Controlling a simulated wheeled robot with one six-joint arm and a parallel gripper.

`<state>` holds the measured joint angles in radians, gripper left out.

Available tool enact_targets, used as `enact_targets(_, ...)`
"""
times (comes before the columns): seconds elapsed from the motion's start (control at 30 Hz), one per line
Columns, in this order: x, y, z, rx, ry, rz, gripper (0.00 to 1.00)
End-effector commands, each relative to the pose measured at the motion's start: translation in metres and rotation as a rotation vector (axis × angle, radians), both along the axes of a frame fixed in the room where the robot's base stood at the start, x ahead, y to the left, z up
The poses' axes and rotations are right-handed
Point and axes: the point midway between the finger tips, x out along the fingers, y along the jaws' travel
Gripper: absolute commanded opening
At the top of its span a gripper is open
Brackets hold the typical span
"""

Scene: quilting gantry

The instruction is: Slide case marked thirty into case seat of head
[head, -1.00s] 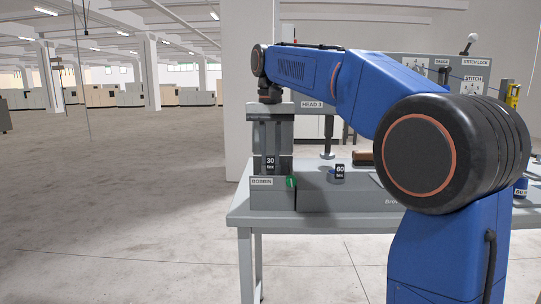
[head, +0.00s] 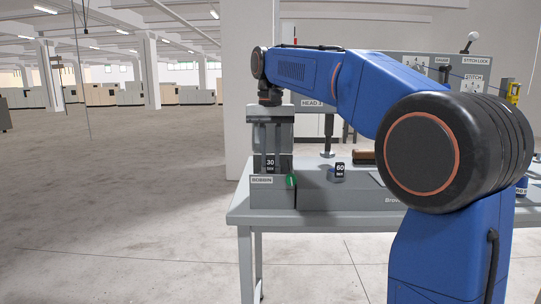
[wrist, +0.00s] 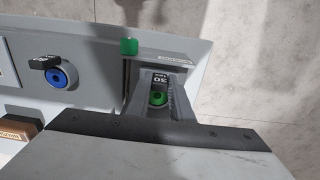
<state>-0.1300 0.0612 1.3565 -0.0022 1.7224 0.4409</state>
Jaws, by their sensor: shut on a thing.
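The case marked 30 (head: 271,163) is a small dark case with a white label, at the front of the bobbin housing of head 3. In the wrist view the case (wrist: 160,84) shows a green round part between my fingers. My gripper (wrist: 157,98) points down and is shut on the case. It also shows in the head view (head: 272,150), in front of the head. The case seat is hidden behind the case and fingers, so I cannot tell whether the case touches it. The bobbin housing (head: 262,195) has a green block (head: 291,181) on its right side.
A case marked 60 (head: 339,171) stands to the right on the grey machine bed (head: 320,200), and its blue round part shows in the wrist view (wrist: 58,77). A brown-topped brush or block (head: 364,157) lies farther right. The table's left front corner (head: 233,220) is clear.

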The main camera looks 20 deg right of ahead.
Motion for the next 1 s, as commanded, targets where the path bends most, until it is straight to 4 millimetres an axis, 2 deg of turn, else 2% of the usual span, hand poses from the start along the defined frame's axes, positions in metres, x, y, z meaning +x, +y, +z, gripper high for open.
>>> enact_targets(0.97,-0.001,0.000,-0.020,0.000,0.001,0.000,0.00)
enact_targets(1.0,0.000,0.000,-0.019,0.000,0.001,0.000,0.29)
